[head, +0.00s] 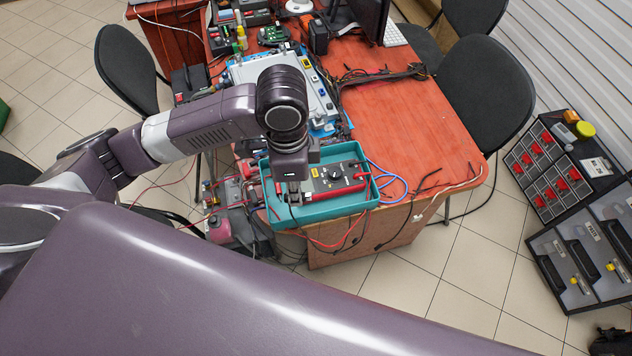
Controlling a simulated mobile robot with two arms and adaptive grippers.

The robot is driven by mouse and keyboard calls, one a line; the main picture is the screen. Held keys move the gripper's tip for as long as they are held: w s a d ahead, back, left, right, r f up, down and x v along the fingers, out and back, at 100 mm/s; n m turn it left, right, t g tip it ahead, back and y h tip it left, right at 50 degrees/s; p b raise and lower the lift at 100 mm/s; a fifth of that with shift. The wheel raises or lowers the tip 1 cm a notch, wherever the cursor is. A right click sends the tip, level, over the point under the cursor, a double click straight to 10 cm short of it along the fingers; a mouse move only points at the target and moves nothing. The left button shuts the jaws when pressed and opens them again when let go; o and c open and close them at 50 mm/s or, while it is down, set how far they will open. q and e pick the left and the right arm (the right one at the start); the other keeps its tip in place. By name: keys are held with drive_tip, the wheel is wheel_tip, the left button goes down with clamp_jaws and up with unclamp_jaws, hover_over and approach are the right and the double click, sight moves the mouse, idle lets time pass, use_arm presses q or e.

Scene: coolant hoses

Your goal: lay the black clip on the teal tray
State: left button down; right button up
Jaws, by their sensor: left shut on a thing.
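The teal tray (322,211) sits at the near end of the red-brown table. My left gripper (294,197) comes down from above over the left part of the tray. It is shut on a small dark thing, which I take for the black clip; the fingers and wrist hide most of it. I cannot tell whether it touches the tray. A multimeter (338,179) and a red probe (341,191) lie in the tray, to the right of the gripper. My right gripper is not in view.
Red and blue leads (394,189) hang around the tray. A pink-red container (221,227) and clutter stand left of it. The red-brown tabletop (425,135) is mostly clear to the right. Tool cases (580,250) and black chairs (487,90) stand further right.

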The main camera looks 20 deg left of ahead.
use_arm(q)
drive_tip(key=w+d+r+m+p, duration=0.1)
drive_tip(key=w+d+r+m, duration=0.15)
drive_tip(key=r+m, duration=0.65)
drive_tip(key=w+d+r+m+p, duration=0.2)
drive_tip(key=w+r+m, duration=0.15)
drive_tip(key=m, duration=1.25)
wheel_tip(320, 180, down, 20)
drive_tip(key=shift+w+p, duration=0.15)
drive_tip(key=shift+p, duration=1.1)
drive_tip(key=shift+f, duration=0.15)
drive_tip(key=shift+f, duration=0.4)
drive_tip(key=shift+f, duration=0.1)
